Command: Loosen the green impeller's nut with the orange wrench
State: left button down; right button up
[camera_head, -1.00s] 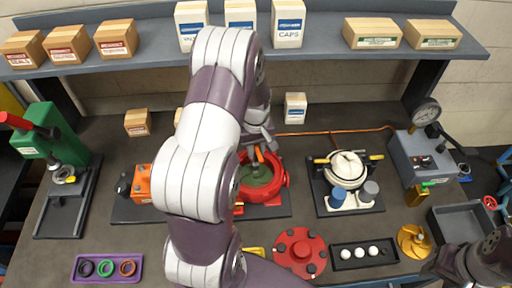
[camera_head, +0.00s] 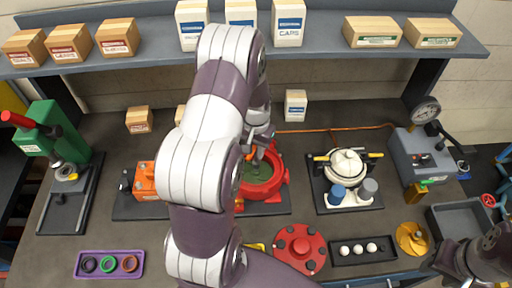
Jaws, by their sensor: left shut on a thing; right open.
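The red round housing (camera_head: 274,188) stands open on a dark base behind my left arm, with the green impeller (camera_head: 254,180) inside it. My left gripper (camera_head: 258,149) is over the impeller, pointing down, shut on the orange wrench (camera_head: 250,156). Only a small orange part of the wrench shows; my arm and fingers hide the rest. The nut at the impeller's middle is hidden, so I cannot tell whether the wrench sits on it. My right gripper (camera_head: 468,280) is open at the bottom right corner, partly cut off, far from the housing.
An orange motor (camera_head: 146,180) stands left of the housing. A red cover (camera_head: 300,248) and a black tray with white balls (camera_head: 359,249) lie in front. A white pump (camera_head: 346,166) stands to the right. A purple ring tray (camera_head: 110,264) is at front left.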

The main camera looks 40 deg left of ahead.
pick_arm(q)
jog(key=shift+f, duration=0.1)
jog(key=shift+f+b, duration=0.85)
jog(key=shift+f, duration=0.3)
